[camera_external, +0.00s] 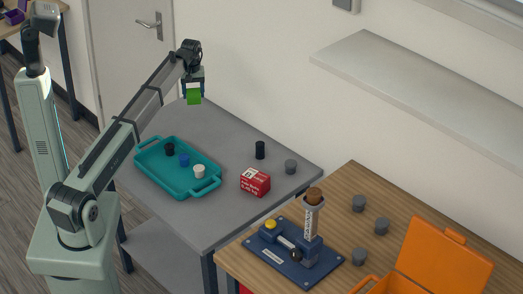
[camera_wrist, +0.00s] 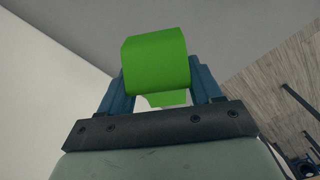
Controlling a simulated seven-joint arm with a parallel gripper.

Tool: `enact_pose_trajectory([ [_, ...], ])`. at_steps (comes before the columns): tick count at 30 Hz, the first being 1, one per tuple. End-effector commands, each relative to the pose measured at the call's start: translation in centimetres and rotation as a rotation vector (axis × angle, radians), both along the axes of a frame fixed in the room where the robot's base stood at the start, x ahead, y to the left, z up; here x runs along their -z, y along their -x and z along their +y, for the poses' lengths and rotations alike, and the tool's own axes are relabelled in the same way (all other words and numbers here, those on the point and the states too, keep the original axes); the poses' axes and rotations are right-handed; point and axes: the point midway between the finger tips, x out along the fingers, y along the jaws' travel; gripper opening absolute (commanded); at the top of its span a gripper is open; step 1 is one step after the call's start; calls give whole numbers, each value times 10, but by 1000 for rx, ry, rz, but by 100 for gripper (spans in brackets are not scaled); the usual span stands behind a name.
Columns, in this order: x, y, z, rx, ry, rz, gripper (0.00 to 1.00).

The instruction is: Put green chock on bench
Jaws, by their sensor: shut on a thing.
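A green chock (camera_external: 194,98) is held between the fingers of my gripper (camera_external: 194,88), high above the far left part of the grey table. In the wrist view the green chock (camera_wrist: 155,62) sits between the two blue fingers of my gripper (camera_wrist: 160,88), which are shut on it. The chock is clear of any surface. Which surface is the bench is not plain: there is a grey table (camera_external: 225,215) with a lower shelf and a wooden-topped table (camera_external: 335,190) at the right.
On the grey table are a teal tray (camera_external: 147,177) holding several small cylinders, a red box (camera_external: 255,182), a black cylinder (camera_external: 260,150) and a grey one (camera_external: 291,166). The wooden table bears a blue fixture (camera_external: 275,255), grey cylinders and an orange case (camera_external: 440,262). A wall shelf (camera_external: 420,95) is empty.

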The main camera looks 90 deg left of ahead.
Motion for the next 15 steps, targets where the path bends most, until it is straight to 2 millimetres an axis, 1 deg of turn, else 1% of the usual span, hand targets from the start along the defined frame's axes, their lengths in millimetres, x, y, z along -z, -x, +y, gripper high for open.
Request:
enact_pose_trajectory([
  [1,-5,-10,-23,53,-2,-1,18],
  [3,-11,-27,-47,123,-2,-1,18],
  [6,-18,-52,-80,210,-2,-1,18],
  [15,-39,-119,-169,414,-2,-1,18],
])
